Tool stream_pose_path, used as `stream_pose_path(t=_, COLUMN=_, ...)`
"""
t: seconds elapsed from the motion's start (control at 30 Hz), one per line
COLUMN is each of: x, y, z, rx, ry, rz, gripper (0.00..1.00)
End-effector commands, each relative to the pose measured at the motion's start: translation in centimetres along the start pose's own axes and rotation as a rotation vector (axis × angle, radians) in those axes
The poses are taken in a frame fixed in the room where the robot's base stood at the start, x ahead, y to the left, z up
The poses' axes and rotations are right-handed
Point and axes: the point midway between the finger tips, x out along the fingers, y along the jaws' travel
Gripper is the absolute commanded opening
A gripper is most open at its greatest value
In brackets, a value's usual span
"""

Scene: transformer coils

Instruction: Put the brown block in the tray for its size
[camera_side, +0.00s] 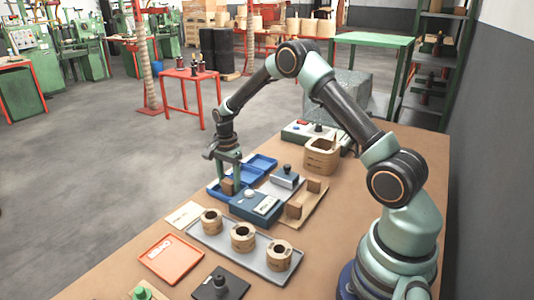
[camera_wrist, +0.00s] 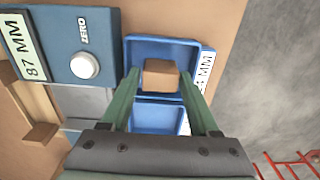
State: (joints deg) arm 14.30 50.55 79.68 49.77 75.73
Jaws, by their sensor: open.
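A small brown block (camera_wrist: 160,75) sits inside a blue tray (camera_wrist: 133,52), near its inner edge in the wrist view. The tray's label (camera_wrist: 206,68) ends in MM; its first digits are hidden by my gripper. My gripper (camera_wrist: 162,82) is open, with one green finger on each side of the block and gaps visible beside it. In the side view, my gripper (camera_side: 229,176) points down over the nearest blue tray (camera_side: 213,189), with the block (camera_side: 228,186) low between the fingers. A second blue tray (camera_wrist: 157,119) lies beside it, partly hidden by my gripper.
A blue gauge (camera_wrist: 66,45) with a white knob reads 87 MM beside the tray; it also shows in the side view (camera_side: 250,208). A grey tray (camera_side: 262,262) holds wooden coils. An orange tray (camera_side: 170,258) lies in front.

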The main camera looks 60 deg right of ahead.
Motion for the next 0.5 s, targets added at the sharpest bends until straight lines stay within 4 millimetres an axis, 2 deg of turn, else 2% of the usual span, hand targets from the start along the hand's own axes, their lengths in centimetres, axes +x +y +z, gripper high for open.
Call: stream_pose_path(t=0.5, x=-9.6, y=0.0, z=0.0, rx=0.000, ry=0.001, rz=-0.003, gripper=0.62)
